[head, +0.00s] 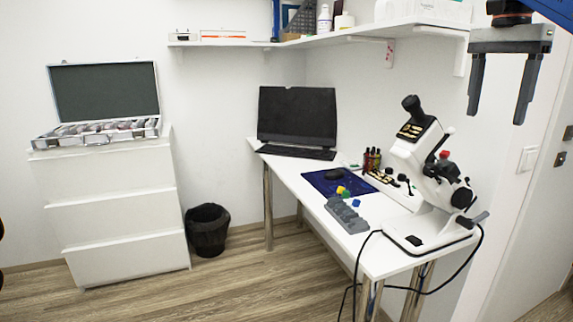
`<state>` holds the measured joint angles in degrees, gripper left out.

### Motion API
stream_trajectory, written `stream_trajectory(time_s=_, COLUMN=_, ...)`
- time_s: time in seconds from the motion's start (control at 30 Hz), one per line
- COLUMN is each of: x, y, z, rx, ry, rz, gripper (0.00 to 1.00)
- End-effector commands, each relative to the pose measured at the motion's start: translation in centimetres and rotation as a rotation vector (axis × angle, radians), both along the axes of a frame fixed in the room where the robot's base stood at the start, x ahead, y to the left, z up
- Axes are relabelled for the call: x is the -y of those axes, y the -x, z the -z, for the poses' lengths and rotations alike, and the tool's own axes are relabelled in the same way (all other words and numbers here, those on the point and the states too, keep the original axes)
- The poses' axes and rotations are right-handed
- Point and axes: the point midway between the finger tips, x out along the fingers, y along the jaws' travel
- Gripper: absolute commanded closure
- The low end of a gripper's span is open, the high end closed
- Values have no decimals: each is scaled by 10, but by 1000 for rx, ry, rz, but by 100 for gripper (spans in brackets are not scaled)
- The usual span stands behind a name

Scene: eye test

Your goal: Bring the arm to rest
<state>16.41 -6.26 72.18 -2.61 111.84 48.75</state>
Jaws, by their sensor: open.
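My gripper (502,98) hangs at the upper right of the head view, its two dark fingers pointing down and spread apart. Nothing is between the fingers. It appears in front of the right wall and the door, above and to the right of the white microscope (428,165). Part of my blue arm shows at the top right corner; the rest of the arm is out of view.
A white desk (385,258) holds the microscope, a monitor (297,115), a blue mat (320,187), small coloured blocks and a grey block holder (346,215). A shelf (350,37) runs above. A drawer unit (110,210) and black bin (208,230) stand left. Floor in front is clear.

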Motion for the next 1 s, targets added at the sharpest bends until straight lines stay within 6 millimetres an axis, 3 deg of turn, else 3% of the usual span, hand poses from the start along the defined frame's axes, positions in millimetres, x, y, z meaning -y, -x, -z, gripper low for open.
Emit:
stream_trajectory(time_s=0.27, x=-15, y=11, z=25, rx=30, ry=10, rz=-106, gripper=36)
stream_trajectory(time_s=0.47, x=-32, y=25, z=56, rx=61, ry=24, rz=-226, gripper=36)
stream_trajectory(time_s=0.67, x=-57, y=51, z=116, rx=114, ry=49, rz=-423, gripper=36)
stream_trajectory(time_s=1.0, x=-99, y=110, z=248, rx=215, ry=114, rz=-789, gripper=36)
